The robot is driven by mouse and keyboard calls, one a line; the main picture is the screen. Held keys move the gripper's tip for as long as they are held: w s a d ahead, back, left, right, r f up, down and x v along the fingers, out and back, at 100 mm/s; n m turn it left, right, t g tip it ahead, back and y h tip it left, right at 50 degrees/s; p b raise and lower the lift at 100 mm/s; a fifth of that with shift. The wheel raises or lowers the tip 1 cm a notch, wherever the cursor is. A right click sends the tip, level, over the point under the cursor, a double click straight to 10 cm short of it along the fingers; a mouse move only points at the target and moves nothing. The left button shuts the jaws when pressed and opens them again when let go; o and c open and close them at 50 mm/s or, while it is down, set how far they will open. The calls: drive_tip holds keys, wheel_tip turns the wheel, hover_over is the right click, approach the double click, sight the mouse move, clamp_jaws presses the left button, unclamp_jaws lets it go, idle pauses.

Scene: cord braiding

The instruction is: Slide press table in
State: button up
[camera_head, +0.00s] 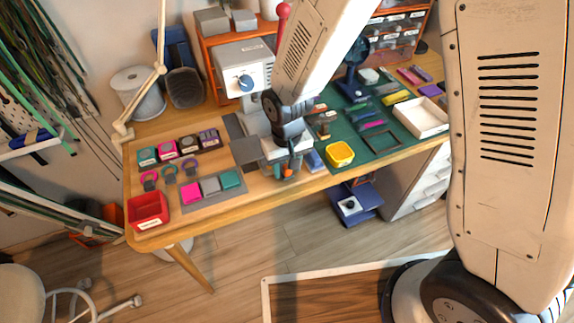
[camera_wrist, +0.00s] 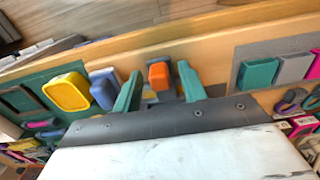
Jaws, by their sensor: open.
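The press (camera_head: 243,68), a grey box with a blue dial, stands at the back middle of the bench. A flat grey plate (camera_head: 246,152) lies in front of it, left of my gripper; I cannot tell if it is the press table. My gripper (camera_head: 286,171) is over the bench's front part, below the press, with teal fingers. In the wrist view my gripper (camera_wrist: 160,88) is open, and an orange block-like handle (camera_wrist: 159,75) shows between the fingers, with gaps on both sides. My arm and gripper hide much of the press's lower part.
A yellow tray (camera_head: 340,154) and a blue block (camera_head: 314,160) are close to the right of my gripper. Pink, grey and teal blocks (camera_head: 210,187) lie left on a grey mat. A red bin (camera_head: 148,211) stands at the left corner.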

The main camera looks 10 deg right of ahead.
clamp_jaws()
drive_tip(key=w, duration=0.2)
drive_tip(key=w+a, duration=0.1)
drive_tip(key=w, duration=0.2)
drive_tip(key=w+a, duration=0.1)
drive_tip(key=w, duration=0.2)
drive_tip(key=shift+w+a, duration=0.25)
unclamp_jaws()
drive_tip(key=shift+r, duration=3.9)
